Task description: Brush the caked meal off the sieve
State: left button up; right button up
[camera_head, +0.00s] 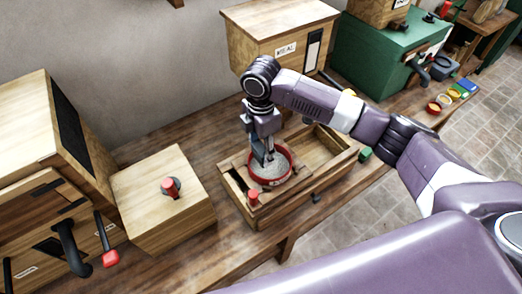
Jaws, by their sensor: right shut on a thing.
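The round sieve (290,181) has a red rim and pale grey meal (266,174) across its face. It sits in the left part of an open wooden box (314,184) on the bench. My right gripper (264,159) points down over the sieve from above. It is shut on a small, dark thing, apparently the brush, which is largely hidden by the fingers. Its lower end is at or just above the meal; I cannot tell whether it touches. My left gripper is not in view.
A wooden block with a red knob (170,188) stands left of the box, beside a wooden cabinet with a red-tipped lever (108,256). A labelled wooden bin (270,42) and a green machine (375,62) stand behind. Small coloured items (450,95) lie far right.

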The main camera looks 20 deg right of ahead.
jog(key=shift+r, duration=0.1)
jog(key=shift+r, duration=1.4)
